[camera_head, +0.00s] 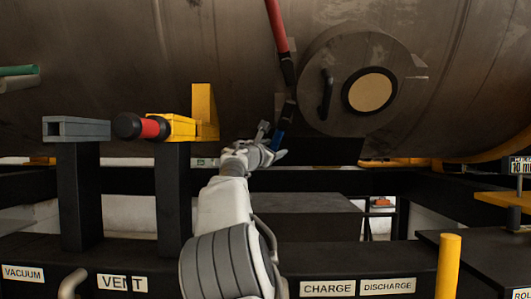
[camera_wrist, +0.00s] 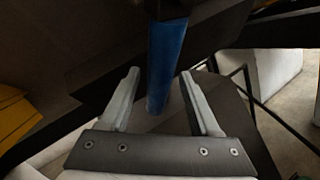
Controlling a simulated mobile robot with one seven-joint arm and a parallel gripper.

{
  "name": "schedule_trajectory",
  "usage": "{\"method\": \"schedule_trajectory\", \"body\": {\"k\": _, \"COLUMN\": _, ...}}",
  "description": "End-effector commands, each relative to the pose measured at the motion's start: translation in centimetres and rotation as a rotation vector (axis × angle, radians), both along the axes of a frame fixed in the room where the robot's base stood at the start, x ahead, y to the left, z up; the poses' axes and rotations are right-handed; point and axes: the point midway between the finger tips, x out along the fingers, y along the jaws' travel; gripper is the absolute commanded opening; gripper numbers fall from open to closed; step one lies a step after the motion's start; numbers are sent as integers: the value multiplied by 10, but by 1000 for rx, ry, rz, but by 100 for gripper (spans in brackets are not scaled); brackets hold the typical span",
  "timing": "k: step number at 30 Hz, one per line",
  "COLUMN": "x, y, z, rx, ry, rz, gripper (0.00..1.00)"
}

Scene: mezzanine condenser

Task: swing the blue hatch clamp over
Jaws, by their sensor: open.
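The blue clamp handle (camera_head: 280,138) hangs at the lower left of the round hatch (camera_head: 338,62) on the big tank. Most of it is hidden by my gripper in the head view. In the wrist view the blue handle (camera_wrist: 163,60) runs down between my two fingers, with a gap on each side. My gripper (camera_head: 273,141) is open around or just in front of it; the exact depth is hard to tell. The gripper also shows in the wrist view (camera_wrist: 159,76), its fingers pale and spread. The handle's upper end meets a dark part.
A red handle (camera_head: 278,27) slants down to the dark linkage above the blue one. The hatch has a black grab handle (camera_head: 325,95). Left stand a yellow bracket (camera_head: 205,112), a red-and-black grip (camera_head: 140,127) and a grey box tube (camera_head: 76,129). A yellow post (camera_head: 449,265) stands right.

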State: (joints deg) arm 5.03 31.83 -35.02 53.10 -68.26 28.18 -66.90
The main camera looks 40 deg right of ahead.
Motion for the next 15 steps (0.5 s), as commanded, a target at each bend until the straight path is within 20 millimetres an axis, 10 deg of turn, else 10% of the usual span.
{"method": "schedule_trajectory", "body": {"k": 15, "x": -38, "y": 70, "z": -12, "rx": 2, "ry": -2, "rz": 4, "gripper": 63}}
